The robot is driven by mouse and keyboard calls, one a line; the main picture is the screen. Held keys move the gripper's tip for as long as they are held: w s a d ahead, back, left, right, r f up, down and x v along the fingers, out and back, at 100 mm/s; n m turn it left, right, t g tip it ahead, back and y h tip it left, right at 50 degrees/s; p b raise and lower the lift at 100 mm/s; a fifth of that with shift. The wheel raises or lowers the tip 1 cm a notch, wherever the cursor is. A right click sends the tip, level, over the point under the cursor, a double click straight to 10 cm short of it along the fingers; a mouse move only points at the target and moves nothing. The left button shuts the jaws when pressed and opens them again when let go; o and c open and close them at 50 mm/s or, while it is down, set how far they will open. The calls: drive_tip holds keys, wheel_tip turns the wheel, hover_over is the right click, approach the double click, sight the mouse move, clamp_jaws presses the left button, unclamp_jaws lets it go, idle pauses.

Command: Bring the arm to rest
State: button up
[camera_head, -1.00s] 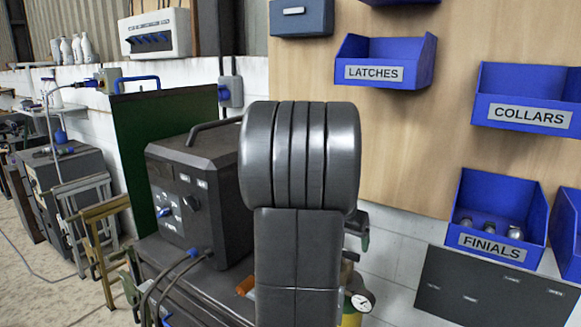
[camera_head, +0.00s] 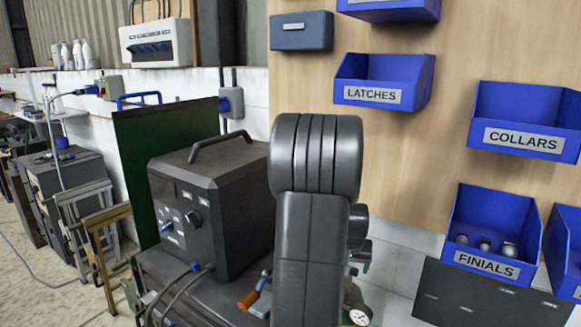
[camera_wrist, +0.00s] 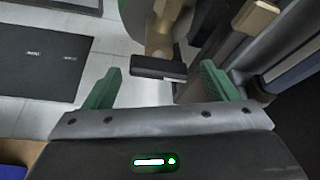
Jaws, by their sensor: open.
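My gripper (camera_wrist: 160,90) shows in the wrist view with its two green fingers spread wide apart and nothing between them. Beyond the fingers are a dark block with a light edge and a tan part, with the pale tiled wall or floor behind. In the head view my dark grey arm stands upright in the middle and hides part of the bench and wall.
A dark welder-like box (camera_head: 215,205) stands left of my arm on a cart. Blue wall bins hang at the right: latches (camera_head: 383,82), collars (camera_head: 525,120) and finials (camera_head: 495,232), the last holding several metal pieces. A dark panel (camera_head: 485,300) sits below them.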

drive_tip(key=shift+d+r+n+y+p, duration=0.15)
drive_tip(key=shift+n+y+p, duration=0.4)
drive_tip(key=shift+n, duration=0.75)
drive_tip(key=b+v, duration=0.1)
drive_tip(key=v, duration=1.2)
drive_tip(key=shift+s+b, duration=0.25)
drive_tip(key=shift+b, duration=0.1)
